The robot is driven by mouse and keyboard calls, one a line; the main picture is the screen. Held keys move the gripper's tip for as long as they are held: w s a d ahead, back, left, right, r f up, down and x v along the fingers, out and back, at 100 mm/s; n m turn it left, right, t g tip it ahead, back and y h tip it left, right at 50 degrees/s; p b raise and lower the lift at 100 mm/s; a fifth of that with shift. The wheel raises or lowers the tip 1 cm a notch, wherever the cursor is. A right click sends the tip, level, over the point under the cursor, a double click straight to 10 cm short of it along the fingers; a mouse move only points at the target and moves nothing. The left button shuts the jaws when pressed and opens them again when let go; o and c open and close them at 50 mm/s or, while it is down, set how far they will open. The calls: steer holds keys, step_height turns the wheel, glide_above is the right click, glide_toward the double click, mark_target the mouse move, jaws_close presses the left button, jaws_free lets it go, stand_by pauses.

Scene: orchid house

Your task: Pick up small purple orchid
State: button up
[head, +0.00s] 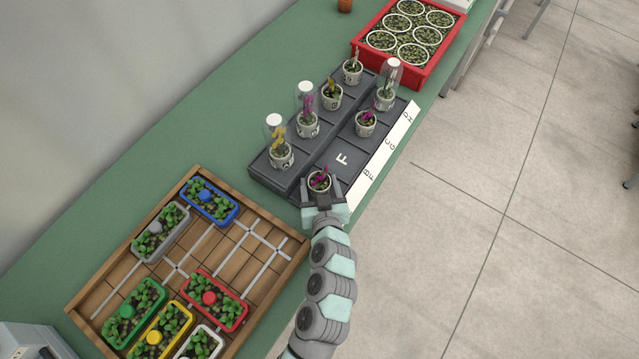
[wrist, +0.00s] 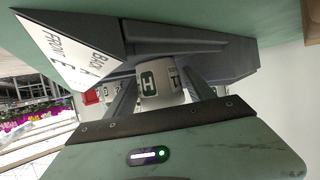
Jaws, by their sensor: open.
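A small purple orchid (head: 320,181) in a pale pot stands at the near end of the dark stepped rack (head: 262,176). My gripper (head: 322,199) is at this pot, with its jaws open on either side. In the wrist view the pot (wrist: 158,82) shows a dark label with a white H and sits between my two fingers (wrist: 160,92). I cannot tell whether the fingers touch it. Another small purple orchid (head: 366,123) stands uncovered farther along the same row. One taller purple orchid (head: 307,117) stands under a clear dome in the back row.
Other potted orchids stand on the rack, including a domed yellow one (head: 281,154). A white label strip (head: 384,157) runs along the front. A wooden tray (head: 290,262) with coloured seedling boxes lies at lower left. A red crate (head: 427,78) stands beyond the rack. Green bench is clear behind.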

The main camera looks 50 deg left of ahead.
steer(key=c, duration=1.2)
steer(key=shift+r, duration=0.2)
steer(key=shift+c, duration=0.2)
